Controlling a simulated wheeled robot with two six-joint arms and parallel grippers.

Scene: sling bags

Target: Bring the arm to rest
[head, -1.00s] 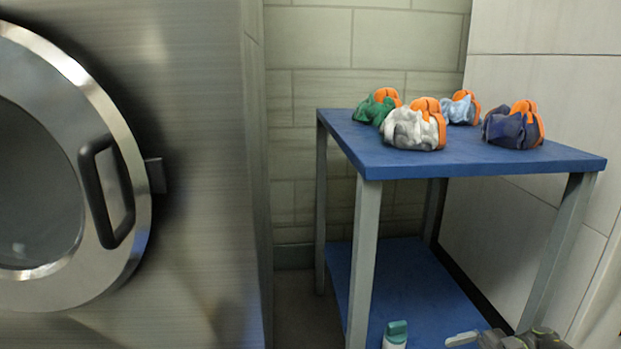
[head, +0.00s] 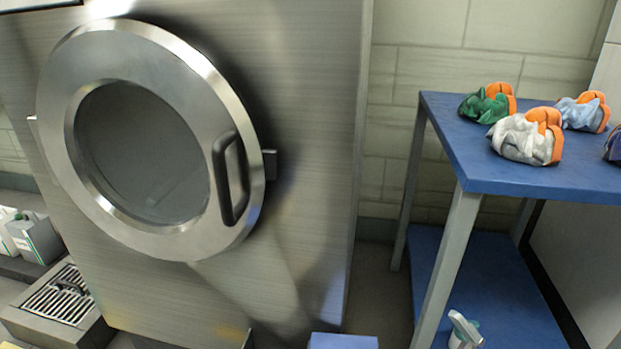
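My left gripper is not in view. On the blue table top (head: 470,160) sit a green and orange bag (head: 487,103), a white-grey and orange bag (head: 524,138), a light blue and orange bag (head: 583,112) and a dark blue bag (head: 613,147) cut by the right edge.
A large steel machine with a shut round door (head: 150,130) and a black handle (head: 229,180) fills the left and middle. A slatted metal grate (head: 58,297) and white containers (head: 35,238) stand at lower left. A blue flat-topped thing (head: 343,341) shows at the bottom.

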